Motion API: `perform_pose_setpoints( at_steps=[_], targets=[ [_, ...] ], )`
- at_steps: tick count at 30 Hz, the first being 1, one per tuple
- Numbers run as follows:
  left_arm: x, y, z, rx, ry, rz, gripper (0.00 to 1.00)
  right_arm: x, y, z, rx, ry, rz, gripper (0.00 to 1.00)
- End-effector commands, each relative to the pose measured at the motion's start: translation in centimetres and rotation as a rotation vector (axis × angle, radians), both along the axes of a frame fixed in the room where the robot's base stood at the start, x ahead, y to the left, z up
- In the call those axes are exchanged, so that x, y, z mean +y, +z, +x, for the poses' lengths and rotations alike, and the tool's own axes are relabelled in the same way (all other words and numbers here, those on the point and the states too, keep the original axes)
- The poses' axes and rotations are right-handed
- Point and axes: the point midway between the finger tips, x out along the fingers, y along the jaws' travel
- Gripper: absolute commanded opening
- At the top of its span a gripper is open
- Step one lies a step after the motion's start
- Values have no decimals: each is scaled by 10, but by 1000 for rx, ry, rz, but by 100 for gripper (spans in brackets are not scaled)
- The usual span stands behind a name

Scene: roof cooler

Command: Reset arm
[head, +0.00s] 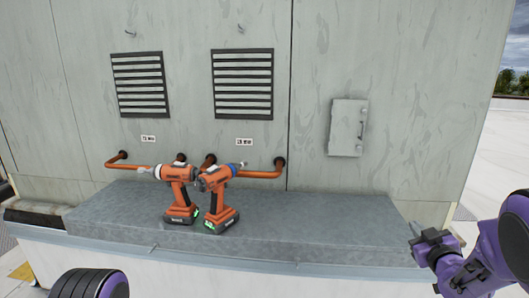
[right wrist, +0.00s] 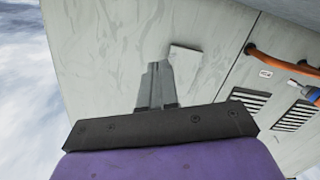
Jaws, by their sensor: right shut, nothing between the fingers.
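My right gripper (head: 416,231) is at the right side of the head view, past the right end of the grey ledge, shut and empty. In the right wrist view its fingers (right wrist: 155,72) are together, pointing toward the grey wall. My left gripper is not in view; only a purple and black part of my left arm shows at the bottom left of the head view. Two orange drills, one on the left (head: 179,190) and one on the right (head: 217,197), stand upright side by side on the ledge, well away from the right gripper.
The grey ledge (head: 320,225) runs along the cooler wall (head: 400,60). The wall carries two louvred vents (head: 138,85) (head: 242,84), a small hatch (head: 347,127) and copper pipes (head: 262,174) behind the drills. The right half of the ledge is clear.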

Motion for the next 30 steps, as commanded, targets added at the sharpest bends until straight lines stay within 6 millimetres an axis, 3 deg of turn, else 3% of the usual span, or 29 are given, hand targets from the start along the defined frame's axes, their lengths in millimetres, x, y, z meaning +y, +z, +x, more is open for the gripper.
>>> perform_pose_setpoints(
  at_steps=[1, 5, 6, 8, 12, 15, 18, 21, 24, 30],
  targets=[
    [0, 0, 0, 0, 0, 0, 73, 5, -35, -11, 47, -37, 90, 0],
    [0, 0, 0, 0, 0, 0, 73, 20, -133, -60, 189, -182, 339, 0],
    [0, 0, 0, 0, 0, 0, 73, 26, -163, -81, 238, -239, 408, 0],
    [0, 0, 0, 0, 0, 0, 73, 34, -205, -117, 315, -323, 494, 0],
    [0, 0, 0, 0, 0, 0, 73, 57, -286, -214, 509, -521, 622, 0],
    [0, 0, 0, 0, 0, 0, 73, 75, -326, -288, 658, -637, 649, 0],
    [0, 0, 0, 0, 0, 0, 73, 92, -350, -347, 797, -697, 646, 0],
    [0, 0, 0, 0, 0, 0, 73, 102, -366, -384, 888, -718, 641, 0],
    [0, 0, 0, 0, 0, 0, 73, 103, -372, -399, 921, -732, 629, 0],
    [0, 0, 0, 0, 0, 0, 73, 103, -372, -400, 924, -732, 627, 0]
  ],
)
